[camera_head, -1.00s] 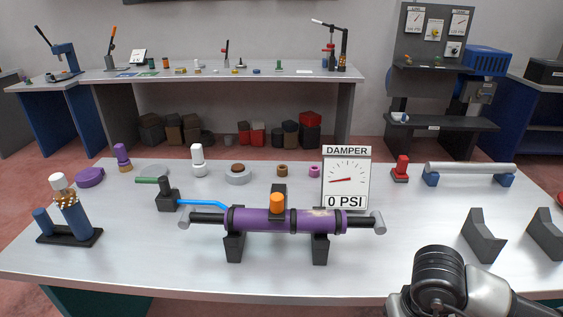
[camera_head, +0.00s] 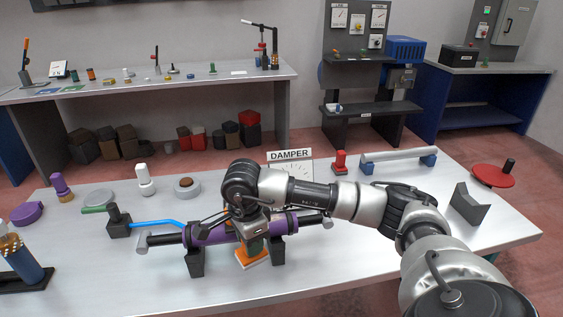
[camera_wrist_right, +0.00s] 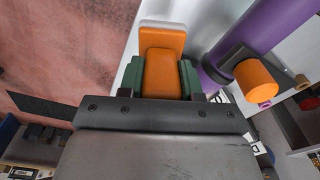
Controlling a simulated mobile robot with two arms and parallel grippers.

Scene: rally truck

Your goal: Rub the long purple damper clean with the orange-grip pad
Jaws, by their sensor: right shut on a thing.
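My right gripper (camera_wrist_right: 160,76), with green finger pads, is shut on the orange-grip pad (camera_wrist_right: 162,40). In the head view my right gripper (camera_head: 252,244) holds the pad (camera_head: 256,264) low in front of the damper, between the stands. I see a gap between pad and damper. My left gripper is not in view.
The DAMPER gauge board (camera_head: 290,168) stands behind my right arm. A blue hose (camera_head: 158,223) joins a black hand pump (camera_head: 119,222) to the damper. A V-block (camera_head: 467,205) and a red disc (camera_head: 492,176) are at the right.

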